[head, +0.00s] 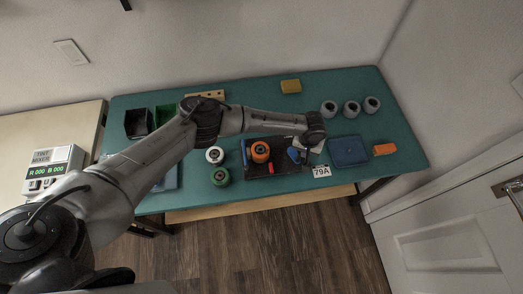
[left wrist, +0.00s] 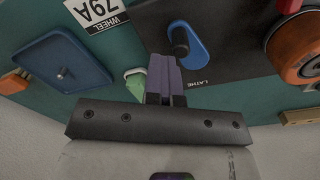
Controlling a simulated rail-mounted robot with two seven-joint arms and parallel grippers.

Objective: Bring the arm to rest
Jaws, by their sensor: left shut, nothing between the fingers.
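My left arm reaches in from the left across the head view, over the green-topped bench (head: 235,100). My left gripper (head: 302,154) is low over the right part of the dark lathe board (head: 272,172). In the left wrist view its two fingers (left wrist: 166,78) are together with nothing between them. A blue part with a dark knob (left wrist: 187,43) lies on the board just beyond the fingertips. My right gripper is in neither view.
An orange wheel (head: 260,152) sits on the board. Right of the gripper are a label 79A (head: 321,171), a blue tray (head: 348,151) and an orange block (head: 384,149). Several grey cups (head: 351,107) stand behind. White (head: 214,155) and green (head: 220,177) wheels lie left.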

